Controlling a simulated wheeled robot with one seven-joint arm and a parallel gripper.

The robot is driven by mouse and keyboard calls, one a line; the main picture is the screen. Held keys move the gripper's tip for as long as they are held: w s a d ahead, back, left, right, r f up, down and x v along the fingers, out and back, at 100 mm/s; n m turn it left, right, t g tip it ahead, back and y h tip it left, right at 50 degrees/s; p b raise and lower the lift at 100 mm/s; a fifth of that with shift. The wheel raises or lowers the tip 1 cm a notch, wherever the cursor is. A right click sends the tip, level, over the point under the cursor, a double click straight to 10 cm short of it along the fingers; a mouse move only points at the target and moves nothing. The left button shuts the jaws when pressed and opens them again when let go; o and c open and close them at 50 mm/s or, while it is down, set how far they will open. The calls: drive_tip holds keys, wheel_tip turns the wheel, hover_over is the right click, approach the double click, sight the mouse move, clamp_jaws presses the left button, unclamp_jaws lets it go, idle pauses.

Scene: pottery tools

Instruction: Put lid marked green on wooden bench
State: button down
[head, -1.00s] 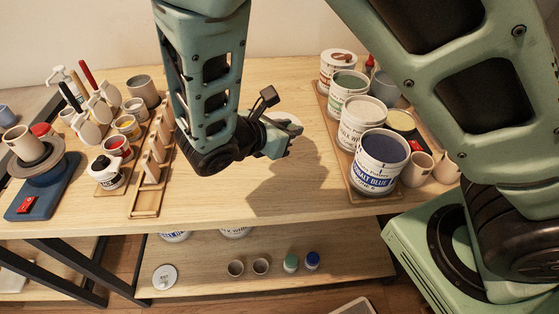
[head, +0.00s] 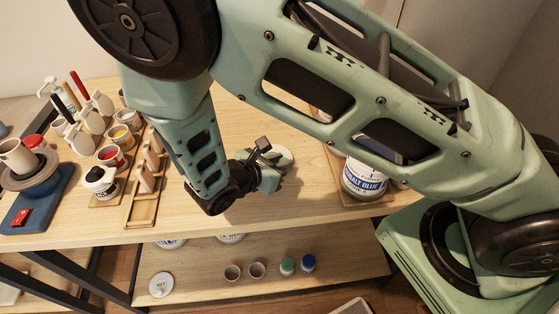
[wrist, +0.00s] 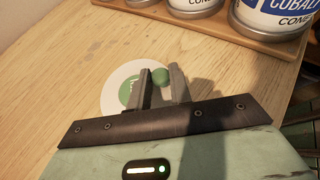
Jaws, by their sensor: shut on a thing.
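The lid marked green (wrist: 115,78) is a white disc with a green label in the wrist view. A green round knob (wrist: 160,76) shows between my fingertips. My gripper (wrist: 158,78) is shut on the lid, and its fingers cover part of the disc. In the head view, the lid (head: 283,153) is a pale disc just beyond my gripper (head: 272,172). The wooden bench (head: 285,215) lies below them. I cannot tell whether the lid touches the bench top.
A cobalt blue paint pot (head: 362,182) stands on a wooden tray (wrist: 262,45) to the right, partly behind my arm. A wooden rack (head: 147,180), glaze jars and tools crowd the left. Cups and small bottles stand on the lower shelf (head: 205,285). Bare bench lies around my gripper.

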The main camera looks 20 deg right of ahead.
drive_tip(key=shift+f, duration=0.15)
drive_tip(key=c, duration=1.3)
unclamp_jaws()
drive_tip(key=b+v, duration=0.2)
drive_tip(key=v, duration=0.9)
drive_tip(key=shift+b, duration=0.35)
drive_tip(key=shift+s+a+r, duration=0.1)
drive_tip(key=shift+a+r, duration=0.1)
drive_tip(key=shift+a, duration=0.05)
drive_tip(key=shift+s+r, duration=0.15)
drive_tip(key=shift+s, duration=0.05)
drive_tip(key=shift+s+d+r+m+g+y, duration=0.5)
drive_tip(key=shift+s+r+m+g+y, duration=0.35)
drive_tip(key=shift+s+r+m+y, duration=1.1)
drive_tip(key=shift+s+d+r+m+g+y, duration=0.55)
drive_tip(key=shift+s+r+m+g+y, duration=0.55)
drive_tip(key=shift+s+m+y, duration=1.45)
drive_tip(key=shift+s+d+r+m+g+y, duration=0.6)
drive_tip(key=shift+s+r+m+y, duration=1.15)
drive_tip(key=shift+s+m, duration=1.1)
